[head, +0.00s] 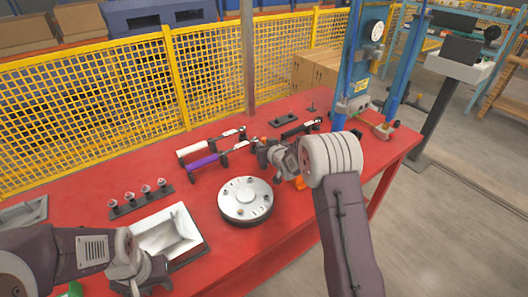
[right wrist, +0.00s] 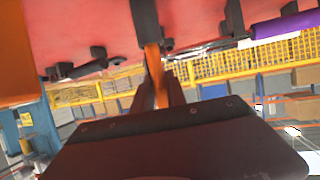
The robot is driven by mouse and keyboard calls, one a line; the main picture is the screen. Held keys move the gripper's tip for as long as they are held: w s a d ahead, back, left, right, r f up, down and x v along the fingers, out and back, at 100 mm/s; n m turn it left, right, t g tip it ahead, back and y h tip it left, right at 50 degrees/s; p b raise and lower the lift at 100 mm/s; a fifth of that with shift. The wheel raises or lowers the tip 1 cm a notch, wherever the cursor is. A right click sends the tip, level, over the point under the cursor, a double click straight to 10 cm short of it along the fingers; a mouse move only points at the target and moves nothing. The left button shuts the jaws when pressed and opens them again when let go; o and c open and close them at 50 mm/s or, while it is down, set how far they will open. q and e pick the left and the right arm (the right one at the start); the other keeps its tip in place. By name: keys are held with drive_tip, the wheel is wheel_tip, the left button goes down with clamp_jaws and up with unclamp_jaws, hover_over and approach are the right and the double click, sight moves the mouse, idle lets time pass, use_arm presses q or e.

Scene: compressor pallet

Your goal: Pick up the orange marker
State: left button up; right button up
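My right gripper (head: 264,151) is low over the red table, just behind the round metal disc. In the right wrist view its two dark fingers (right wrist: 158,92) stand close on either side of a narrow orange piece, which I take for the orange marker (right wrist: 154,65). It fills the gap between them, so the gripper looks shut on it. In the head view the gripper hides most of it; an orange patch (head: 300,183) shows under the wrist. My left gripper (head: 140,285) is at the lower left by a white tray; its fingers are not clear.
The red table (head: 240,262) carries a metal disc (head: 245,198), a purple-handled tool (head: 203,163), a white-handled tool (head: 193,149), a rack of several small parts (head: 140,200) and a white tray (head: 168,232). A blue press (head: 357,65) stands at right; yellow fencing (head: 225,70) runs behind.

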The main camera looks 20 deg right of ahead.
clamp_jaws()
